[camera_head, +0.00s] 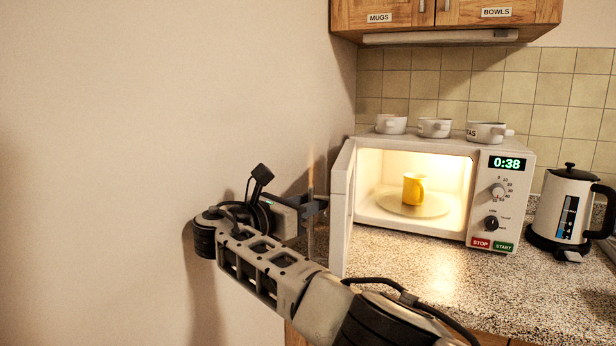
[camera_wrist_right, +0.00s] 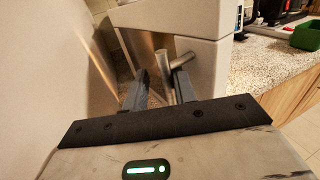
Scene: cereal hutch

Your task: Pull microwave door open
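The white microwave (camera_head: 440,147) stands on the counter with its door (camera_head: 341,210) swung wide open to the left. Its grey vertical bar handle (camera_head: 311,235) is on the door's outer face. My right gripper (camera_head: 312,207) is at this handle, left of the door. In the right wrist view the fingers (camera_wrist_right: 163,92) stand apart, with the handle (camera_wrist_right: 163,64) between them and a gap showing at the left finger. A yellow mug (camera_head: 413,188) stands upright on the turntable (camera_head: 398,206) inside the lit microwave. My left gripper is not in view.
White cups (camera_head: 434,128) stand on top of the microwave. A kettle (camera_head: 566,208) is on the counter (camera_head: 420,275) at right. Wall cabinets (camera_head: 450,14) hang above. A plain wall (camera_head: 150,130) is close beside my right gripper. A green box (camera_wrist_right: 306,36) shows in the wrist view.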

